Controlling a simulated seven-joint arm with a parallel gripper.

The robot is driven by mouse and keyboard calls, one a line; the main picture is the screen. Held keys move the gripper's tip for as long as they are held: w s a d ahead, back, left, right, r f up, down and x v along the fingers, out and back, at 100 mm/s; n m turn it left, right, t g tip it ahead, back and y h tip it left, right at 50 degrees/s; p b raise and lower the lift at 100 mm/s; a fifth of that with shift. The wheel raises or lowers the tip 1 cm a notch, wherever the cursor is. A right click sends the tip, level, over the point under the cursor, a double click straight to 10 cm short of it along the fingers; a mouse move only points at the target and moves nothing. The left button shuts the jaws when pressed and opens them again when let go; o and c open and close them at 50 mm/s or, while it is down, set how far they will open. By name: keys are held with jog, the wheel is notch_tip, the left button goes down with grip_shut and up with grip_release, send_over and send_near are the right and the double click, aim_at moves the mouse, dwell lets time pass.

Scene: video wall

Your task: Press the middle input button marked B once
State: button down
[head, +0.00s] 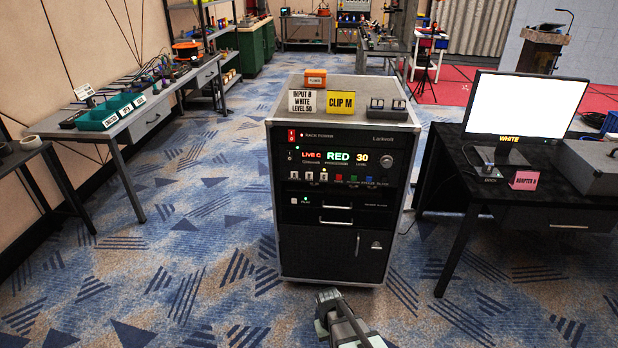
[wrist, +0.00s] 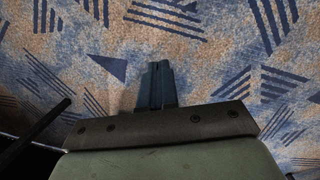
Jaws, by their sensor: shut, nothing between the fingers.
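A black rack unit (head: 333,235) on a grey-edged cabinet faces me in the head view. Its display (head: 338,157) reads LIVE C, RED and 30. Below it on the left is a row of three small pale input buttons; the middle one (head: 309,175) is the B position, though its letter is too small to read. My gripper (head: 328,294) is low in front of the cabinet, well below the buttons and apart from them. In the wrist view its dark fingers (wrist: 158,68) are together and empty over the carpet; no button shows there.
Coloured buttons (head: 353,179) sit right of the input buttons. A black desk (head: 462,185) with a white-lit monitor (head: 525,104) is at right.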

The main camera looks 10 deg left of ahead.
aim_at(309, 175)
jog(key=w+a+r+n+t+h, duration=0.1)
jog(key=w+a+r+t, duration=0.1)
jog(key=w+a+r, duration=0.35)
jog(key=w+a+r+n+t, duration=0.1)
jog(key=w+a+r+t, duration=0.15)
jog(key=w+r, duration=0.6)
jog(key=w+a+r+n+t+h, duration=0.1)
jog(key=w+a+r, duration=0.35)
jog(key=w, duration=0.65)
jog(key=w+r+n+t+h, duration=0.1)
jog(key=w+r+n+t, duration=0.1)
jog(key=w+r, duration=0.3)
jog(key=w+a+r+n+t+h, duration=0.1)
jog(key=w+r+n+t+h, duration=0.1)
jog(key=w+r, duration=0.3)
jog(key=w+n+t, duration=0.1)
jog(key=w, duration=0.3)
jog(key=shift+w, duration=0.2)
jog(key=shift+w+t, duration=0.15)
jog(key=shift+t, duration=0.1)
jog(key=shift+w, duration=4.3)
jog(key=shift+w, duration=0.1)
jog(key=shift+w, duration=0.3)
